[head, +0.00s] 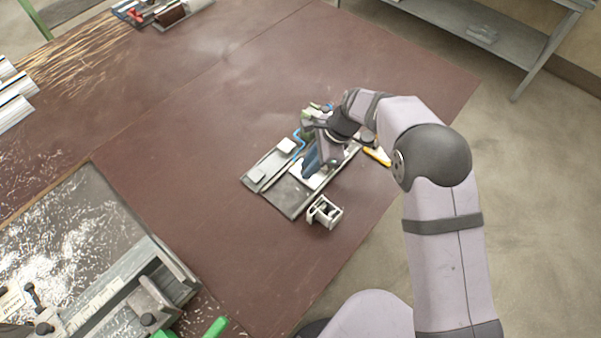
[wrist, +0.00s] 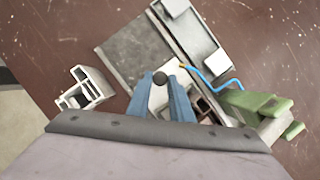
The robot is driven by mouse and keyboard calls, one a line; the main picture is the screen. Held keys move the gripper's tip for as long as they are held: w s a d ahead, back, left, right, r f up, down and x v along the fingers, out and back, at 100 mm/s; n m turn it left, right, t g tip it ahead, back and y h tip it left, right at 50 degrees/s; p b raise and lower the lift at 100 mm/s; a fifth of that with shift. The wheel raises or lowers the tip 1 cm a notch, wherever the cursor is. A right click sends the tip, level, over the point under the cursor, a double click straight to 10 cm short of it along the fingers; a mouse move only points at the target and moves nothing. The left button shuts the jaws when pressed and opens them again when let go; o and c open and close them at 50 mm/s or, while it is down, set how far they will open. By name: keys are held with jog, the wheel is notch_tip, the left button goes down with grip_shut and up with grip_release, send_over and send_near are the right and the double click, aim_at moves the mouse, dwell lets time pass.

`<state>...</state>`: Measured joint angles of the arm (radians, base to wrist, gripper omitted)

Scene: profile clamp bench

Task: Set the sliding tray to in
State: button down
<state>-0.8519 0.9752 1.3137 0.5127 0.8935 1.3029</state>
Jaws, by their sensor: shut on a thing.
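The sliding tray (wrist: 173,68) is a pale plate with a dark round knob (wrist: 160,77). It lies over a grey flat base (wrist: 138,42) in the wrist view. In the head view the pale tray (head: 313,181) shows just below my fingers. My gripper (wrist: 161,80) has blue fingers, closed on the knob at their tips. In the head view my gripper (head: 310,165) reaches down over the middle of the base (head: 292,198). My fingers and wrist hide part of the tray and its far end.
A pale profile piece (head: 324,212) stands close to the base's near edge. A blue hooked rod (wrist: 212,82) and a green-topped part (wrist: 256,103) lie on the other side. A yellow-handled item (head: 377,156) is near the table edge. Bare brown table (head: 190,180) lies left.

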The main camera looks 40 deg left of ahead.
jog(key=shift+w, duration=0.1)
jog(key=c, duration=1.6)
grip_release()
jog(key=shift+b+v, duration=1.3)
jog(key=shift+v, duration=2.35)
